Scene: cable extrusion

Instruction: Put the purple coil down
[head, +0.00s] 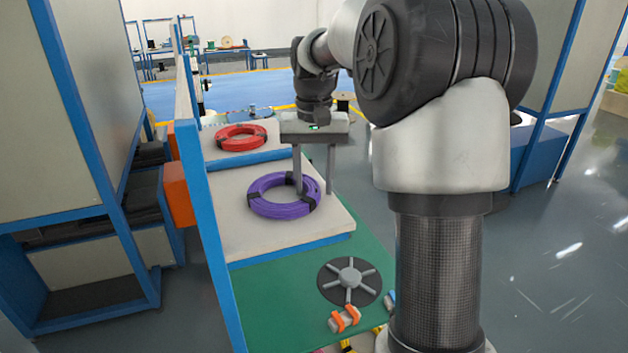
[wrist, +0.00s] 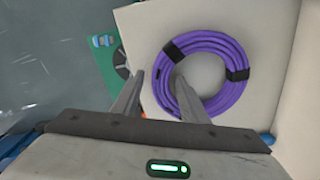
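The purple coil (head: 266,207) lies flat on a pale board at the middle of the bench, with black bands around it. It also shows in the wrist view (wrist: 237,97). My gripper (head: 314,190) is above the coil's right side in the head view, its two fingers pointing down and apart. In the wrist view my gripper (wrist: 159,76) has one finger over the coil's open centre and the other just outside its rim, with the ring's band between them. The fingers look open, with a gap beside the band. Whether the tips touch the board cannot be told.
A red coil (head: 241,138) lies on a pale board farther back. A black spoked disc (head: 349,281) and an orange-banded piece (head: 344,319) lie on the green surface (head: 270,300) in front. A blue-edged rail (head: 211,240) runs along the left; an orange box (head: 177,193) is beyond it.

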